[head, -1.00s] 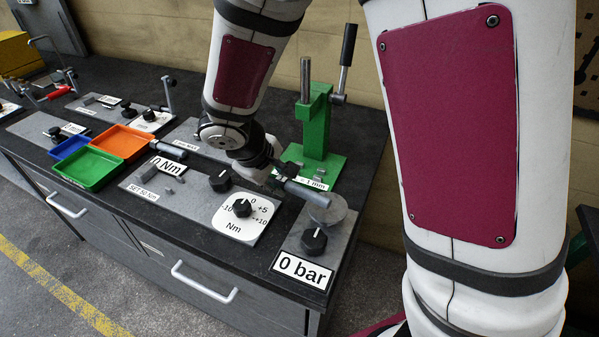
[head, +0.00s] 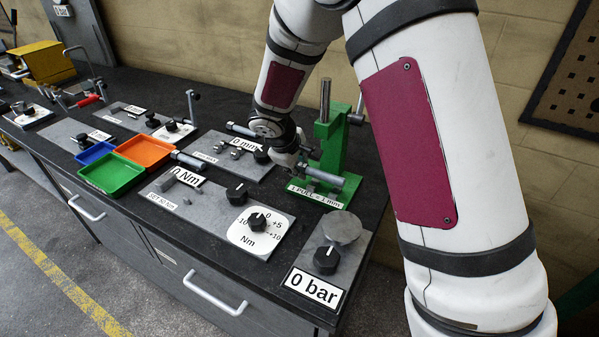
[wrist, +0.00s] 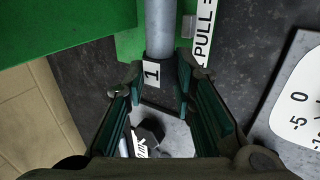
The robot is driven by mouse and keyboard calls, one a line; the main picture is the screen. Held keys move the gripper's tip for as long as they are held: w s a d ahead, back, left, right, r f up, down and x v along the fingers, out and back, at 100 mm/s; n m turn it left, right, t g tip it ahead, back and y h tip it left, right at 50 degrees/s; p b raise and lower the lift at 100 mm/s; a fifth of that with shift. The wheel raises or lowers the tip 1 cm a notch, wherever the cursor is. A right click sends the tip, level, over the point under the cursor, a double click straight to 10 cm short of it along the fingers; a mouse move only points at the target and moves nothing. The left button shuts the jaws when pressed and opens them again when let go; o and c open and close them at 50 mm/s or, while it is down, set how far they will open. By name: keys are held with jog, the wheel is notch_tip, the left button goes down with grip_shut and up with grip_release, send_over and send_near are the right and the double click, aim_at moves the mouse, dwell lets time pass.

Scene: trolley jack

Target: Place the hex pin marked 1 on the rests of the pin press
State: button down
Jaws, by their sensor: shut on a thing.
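The hex pin marked 1 is a grey bar held lengthwise in my gripper; it shows in the head view (head: 325,176) and, with its "1" label, in the wrist view (wrist: 160,28). My gripper (head: 303,166), also in the wrist view (wrist: 160,75), is shut on the pin near its labelled end. The green pin press (head: 331,145) stands at the bench's back, with its base (head: 338,199) under the pin. The pin lies roughly level, close above the base in front of the column. I cannot tell whether it touches the rests, which are largely hidden.
A "0 mm" plate (head: 208,145) with another grey bar (head: 243,130) lies left of the press. The "0 Nm" plate (head: 210,213) and the "0 bar" plate (head: 344,255) are in front. Green (head: 112,174), blue and orange trays stand farther left.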

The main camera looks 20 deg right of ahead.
aim_at(299, 185)
jog(key=shift+w+d, duration=0.1)
jog(key=shift+w, duration=0.2)
jog(key=shift+w+d+f+p, duration=0.1)
jog(key=shift+w+f+p, duration=0.05)
jog(key=shift+f, duration=0.75)
jog(key=shift+w+d+f+p, duration=0.1)
jog(key=shift+w+f+p, duration=0.05)
jog(key=shift+f, duration=0.75)
jog(key=shift+a+f, duration=0.1)
jog(key=shift+f, duration=0.2)
jog(key=c, duration=1.3)
grip_release()
jog(key=shift+c, duration=0.2)
jog(key=shift+r, duration=0.1)
